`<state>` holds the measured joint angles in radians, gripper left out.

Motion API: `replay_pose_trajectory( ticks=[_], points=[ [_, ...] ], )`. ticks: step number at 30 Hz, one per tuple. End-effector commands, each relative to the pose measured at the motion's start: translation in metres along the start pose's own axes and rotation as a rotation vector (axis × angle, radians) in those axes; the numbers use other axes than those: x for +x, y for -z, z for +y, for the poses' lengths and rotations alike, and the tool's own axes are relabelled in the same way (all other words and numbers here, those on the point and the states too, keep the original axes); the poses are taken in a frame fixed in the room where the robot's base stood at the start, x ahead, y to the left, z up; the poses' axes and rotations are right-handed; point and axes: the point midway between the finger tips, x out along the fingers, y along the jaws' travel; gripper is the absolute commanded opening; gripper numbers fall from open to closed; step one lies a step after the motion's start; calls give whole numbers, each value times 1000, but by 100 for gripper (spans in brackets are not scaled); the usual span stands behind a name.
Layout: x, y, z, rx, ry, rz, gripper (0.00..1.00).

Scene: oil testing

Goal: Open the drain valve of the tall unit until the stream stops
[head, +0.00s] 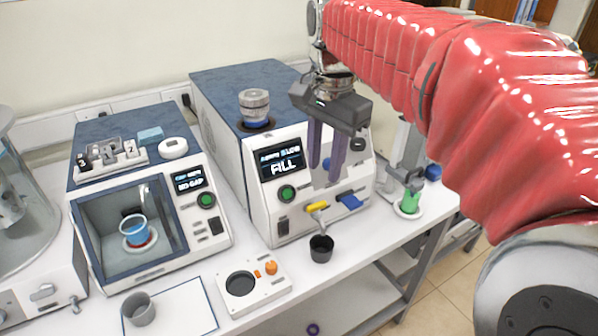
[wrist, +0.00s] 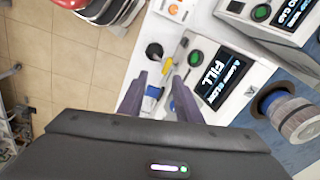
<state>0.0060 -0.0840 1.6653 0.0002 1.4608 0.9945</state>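The tall unit (head: 225,90) is a white box with a blue top and a lit screen (head: 282,165) reading FILL. A yellow valve handle (head: 317,206) and a blue handle (head: 349,202) stick out low on its front. A small black cup (head: 321,248) stands below the yellow handle; I cannot make out a stream. My gripper (head: 325,175) is in front of the unit, above both handles, its purple fingers apart and empty. In the wrist view, the yellow handle (wrist: 168,67) shows just beyond and between the fingertips (wrist: 160,78), the blue handle (wrist: 152,93) between the fingers.
A lower unit (head: 135,190) with a blue cup inside stands left. A small panel with an orange knob (head: 271,267) and a grey cup (head: 138,308) are on the bench front. A stand with a green cylinder (head: 411,199) is right. Some bare bench surrounds the black cup.

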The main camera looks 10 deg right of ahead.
Motion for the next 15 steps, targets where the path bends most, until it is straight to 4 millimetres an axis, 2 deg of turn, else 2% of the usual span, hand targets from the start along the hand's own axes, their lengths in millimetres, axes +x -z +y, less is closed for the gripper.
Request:
replay_pose_trajectory(
  ticks=[1,6,15],
  points=[
    [0,6,-9,46,-18,-11,31],
    [-4,18,-28,192,-67,-35,31],
    [-5,23,-34,260,-91,-43,31]
  ],
)
